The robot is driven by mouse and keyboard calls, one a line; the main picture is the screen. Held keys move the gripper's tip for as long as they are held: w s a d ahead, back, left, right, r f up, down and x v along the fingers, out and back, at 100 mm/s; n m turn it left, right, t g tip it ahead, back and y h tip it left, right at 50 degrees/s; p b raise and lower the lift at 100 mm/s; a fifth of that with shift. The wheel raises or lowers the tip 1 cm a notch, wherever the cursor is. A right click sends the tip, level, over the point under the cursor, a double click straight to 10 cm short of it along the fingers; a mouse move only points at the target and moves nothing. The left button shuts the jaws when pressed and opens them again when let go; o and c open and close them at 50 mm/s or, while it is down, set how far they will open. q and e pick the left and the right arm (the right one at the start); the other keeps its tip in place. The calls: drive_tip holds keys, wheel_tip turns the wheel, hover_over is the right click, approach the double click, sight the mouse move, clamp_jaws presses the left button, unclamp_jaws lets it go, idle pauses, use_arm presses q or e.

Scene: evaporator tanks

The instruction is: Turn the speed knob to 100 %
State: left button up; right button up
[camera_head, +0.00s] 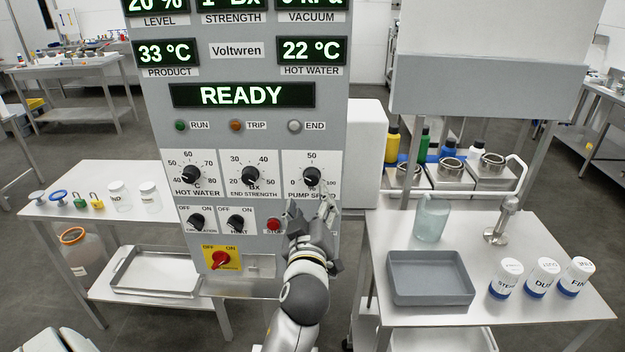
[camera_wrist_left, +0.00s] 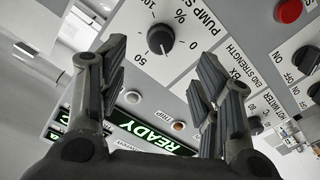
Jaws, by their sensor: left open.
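The speed knob (camera_head: 311,176) is a black round knob on the white "PUMP SPEED" plate at the lower right of the grey control panel (camera_head: 240,146). Its scale reads 0 at left, 50 at top and 100 at right; the pointer is too small to read exactly. It also shows in the left wrist view (camera_wrist_left: 160,38), at the top between the fingers. My left gripper (camera_head: 309,207) is open and empty, its fingertips just below the knob in the head view, apart from it. It shows in the left wrist view (camera_wrist_left: 162,62) with fingers spread. My right gripper is not in view.
The red stop button (camera_head: 274,224) is close beside my left gripper. The end strength knob (camera_head: 249,175) and hot water knob (camera_head: 190,174) are farther left, and the red-and-yellow main switch (camera_head: 221,259) is below. The display reads READY. A table with a grey tray (camera_head: 430,278) stands right.

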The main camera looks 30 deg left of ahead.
sight(312, 181)
use_arm(q)
drive_tip(key=p+x, duration=0.2)
drive_tip(key=x, duration=0.6)
drive_tip(key=shift+r+p, duration=0.1)
drive_tip(key=shift+p, duration=0.3)
drive_tip(key=shift+w+a, duration=0.4)
drive_tip(key=shift+w, duration=0.1)
drive_tip(key=shift+c, duration=0.8)
drive_tip(key=c, duration=0.9)
